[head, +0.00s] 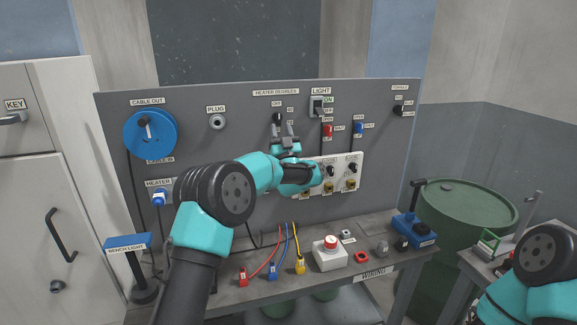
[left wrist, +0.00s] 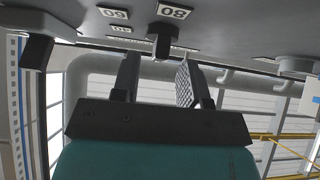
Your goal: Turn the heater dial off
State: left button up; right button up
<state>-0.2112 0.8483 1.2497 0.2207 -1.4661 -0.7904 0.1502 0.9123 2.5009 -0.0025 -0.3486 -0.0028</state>
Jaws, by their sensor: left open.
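The heater dial (head: 279,117) is a small dark knob on the grey panel, under the "HEATER DEGREES" label (head: 275,92). In the left wrist view the dial (left wrist: 162,40) is a dark knob near a tag reading 80 (left wrist: 175,11) and other number tags. My left gripper (head: 285,135) is just below and in front of the dial in the head view. In the left wrist view its fingers (left wrist: 157,72) are apart with nothing between them, and the dial lies just beyond their tips. Which mark the dial points at cannot be told. My right gripper is out of view.
The light switch (head: 317,105) is close right of the dial. Red (head: 327,130) and blue (head: 359,127) switches sit further right. My left arm hides part of the white switch plate (head: 341,160). Cables and a red button box (head: 330,255) lie on the bench below.

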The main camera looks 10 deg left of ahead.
pick_arm(q)
jog(key=v, duration=1.5)
